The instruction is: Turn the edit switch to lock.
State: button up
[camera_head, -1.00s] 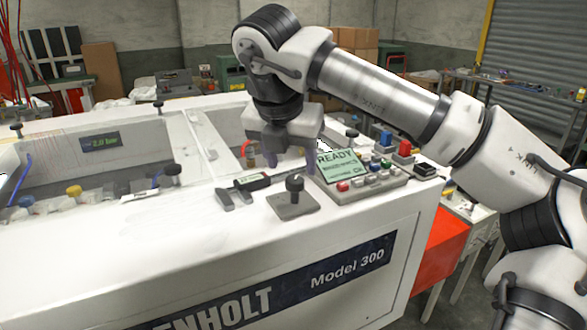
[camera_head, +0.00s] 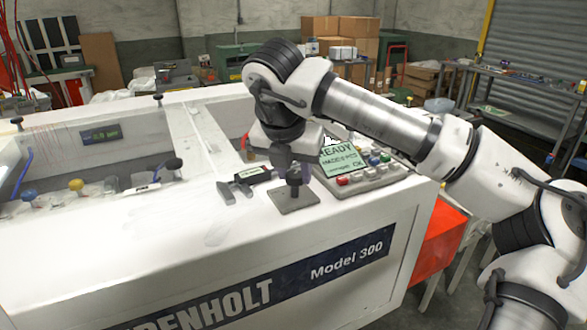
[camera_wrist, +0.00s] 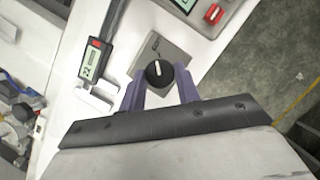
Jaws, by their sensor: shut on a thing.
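The edit switch is a black knob (camera_wrist: 159,73) with a white pointer line, on a grey square plate (camera_head: 291,203) on the white machine top. In the wrist view the knob sits between the two purple fingers of my gripper (camera_wrist: 160,88), which is shut on it. The white line points nearly up in that view. The plate (camera_wrist: 178,58) bears small markings that are too small to read. In the head view my gripper (camera_head: 293,178) comes down over the knob and hides part of it.
A digital caliper (camera_head: 248,178) lies left of the plate; it also shows in the wrist view (camera_wrist: 95,58). A control panel with a READY screen (camera_head: 341,158) and coloured buttons stands to the right. The machine's front edge is close to the plate.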

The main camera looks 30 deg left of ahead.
jog(key=shift+n+b, duration=0.3)
jog(key=shift+b, duration=0.05)
jog(key=n+b, duration=0.1)
jog(key=n+y+b, duration=0.1)
jog(key=shift+w+d+f+n, duration=0.1)
jog(key=shift+d+f+n, duration=0.05)
jog(key=shift+n, duration=0.25)
jog(key=n, duration=0.2)
jog(key=n+g+y+b, duration=0.1)
jog(key=n, duration=0.1)
jog(key=shift+w+d+n+g+y, duration=0.1)
jog(key=shift+d+n+g+y, duration=0.05)
jog(key=shift+n+g+y, duration=0.15)
jog(key=n, duration=0.1)
jog(key=n+g, duration=0.1)
jog(key=n, duration=0.1)
jog(key=n+g+y, duration=0.1)
jog(key=n, duration=0.1)
jog(key=shift+w+r+p, duration=0.15)
jog(key=shift+r+p, duration=0.1)
jog(key=shift+p, duration=0.15)
jog(key=shift+w+f+n+g+p, duration=0.1)
jog(key=shift+n+g+p, duration=0.35)
jog(key=shift+n, duration=0.8)
jog(key=shift+w+n+g+p, duration=0.1)
jog(key=shift+n+g+p, duration=0.3)
jog(key=shift+n, duration=0.85)
jog(key=shift+s, duration=0.1)
jog(key=o, duration=1)
